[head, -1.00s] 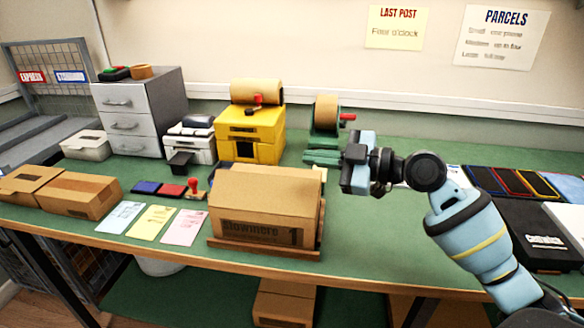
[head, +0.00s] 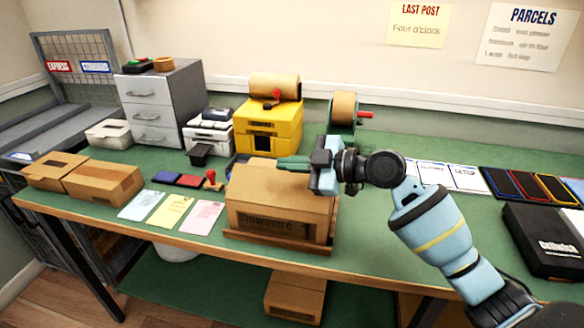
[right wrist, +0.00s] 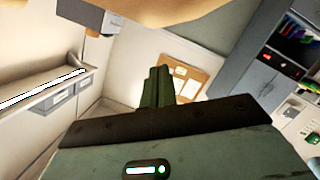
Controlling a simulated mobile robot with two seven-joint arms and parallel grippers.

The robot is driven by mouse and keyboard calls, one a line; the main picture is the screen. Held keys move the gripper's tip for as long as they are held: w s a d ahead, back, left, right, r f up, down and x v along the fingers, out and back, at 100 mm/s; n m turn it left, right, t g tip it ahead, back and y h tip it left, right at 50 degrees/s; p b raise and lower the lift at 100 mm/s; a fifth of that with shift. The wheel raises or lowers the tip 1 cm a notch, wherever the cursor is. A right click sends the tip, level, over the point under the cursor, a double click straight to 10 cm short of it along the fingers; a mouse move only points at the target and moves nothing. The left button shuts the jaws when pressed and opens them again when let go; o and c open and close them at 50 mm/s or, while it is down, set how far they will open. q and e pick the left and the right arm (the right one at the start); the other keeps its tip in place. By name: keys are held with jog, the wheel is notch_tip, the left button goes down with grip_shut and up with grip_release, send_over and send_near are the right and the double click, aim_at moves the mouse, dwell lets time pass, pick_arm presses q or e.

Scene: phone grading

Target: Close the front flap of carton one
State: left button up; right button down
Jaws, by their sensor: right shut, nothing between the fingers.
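Carton one (head: 275,220) is a brown cardboard box marked with a "1" on its front. It sits on a brown wooden tray (head: 262,243) near the front edge of the bench. Its front wall is upright and its top looks largely covered. Its front flap cannot be told apart clearly. My right gripper (head: 283,162) is shut and empty at the carton's top rear, pointing left. I cannot tell whether it touches the cardboard. In the right wrist view the green fingers (right wrist: 157,88) are together, with a blurred tan surface along the top. My left gripper is not in view.
Blue, yellow and pink sheets (head: 172,213) lie left of the carton, with stamp pads and a red-handled stamp (head: 211,180) behind. A yellow machine (head: 268,128) and a tape dispenser (head: 341,120) stand behind. Flat brown cartons (head: 104,184) lie left; phones (head: 507,185) and a black box (head: 545,240) lie right.

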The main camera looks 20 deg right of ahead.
aim_at(291, 178)
jog(key=w+f, duration=0.1)
jog(key=w+d+f, duration=0.1)
jog(key=f, duration=0.1)
jog(key=shift+w+f, duration=0.1)
jog(key=shift+f, duration=0.1)
dwell(0.3)
jog(key=shift+f, duration=0.1)
jog(key=shift+w+d+f+m+b, duration=0.1)
jog(key=shift+w+d+m+b, duration=0.05)
jog(key=shift+m+b, duration=0.15)
